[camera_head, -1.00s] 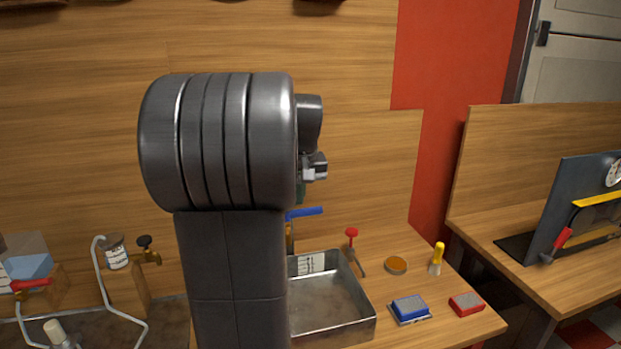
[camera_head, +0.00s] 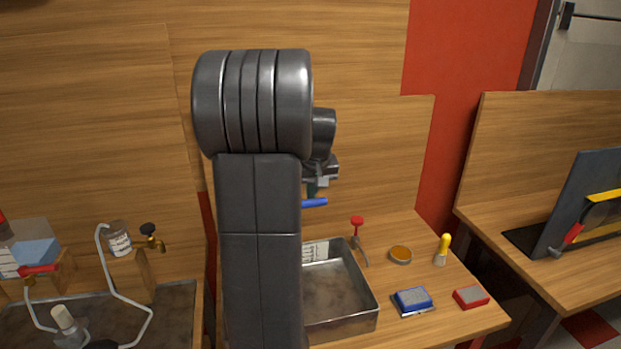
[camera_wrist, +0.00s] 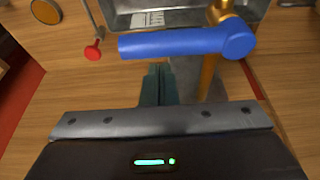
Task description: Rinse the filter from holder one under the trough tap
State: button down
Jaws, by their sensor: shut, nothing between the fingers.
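My gripper (camera_wrist: 158,72) is shut and empty, its teal fingers together in the wrist view. In the head view my gripper (camera_head: 315,190) shows beside my arm, just above the tap's blue lever (camera_head: 314,203). In the wrist view the blue lever (camera_wrist: 180,44) lies across, just beyond the fingertips; I cannot tell whether they touch. The brass tap body (camera_wrist: 209,75) stands at the lever's right end. The metal trough (camera_head: 373,303) is below, partly hidden by my arm; a printed label shows inside. I cannot identify the filter or holder one for certain.
Right of the trough are a red-knobbed rod (camera_head: 357,224), a round orange-topped dish (camera_head: 400,255), a yellow-handled brush (camera_head: 444,249), a blue block (camera_head: 413,298) and a red block (camera_head: 471,297). A wooden back panel (camera_head: 380,150) stands behind. Tubing and another brass tap (camera_head: 151,238) are left.

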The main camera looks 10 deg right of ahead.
aim_at(316, 200)
jog(key=shift+s+r, duration=0.15)
jog(key=shift+s, duration=0.65)
jog(key=shift+s+d, duration=0.1)
jog(key=shift+s, duration=0.25)
jog(key=shift+s+d+m+b, duration=0.1)
jog(key=shift+s+m+b, duration=0.2)
jog(key=shift+s+m, duration=0.3)
jog(key=shift+w, duration=0.15)
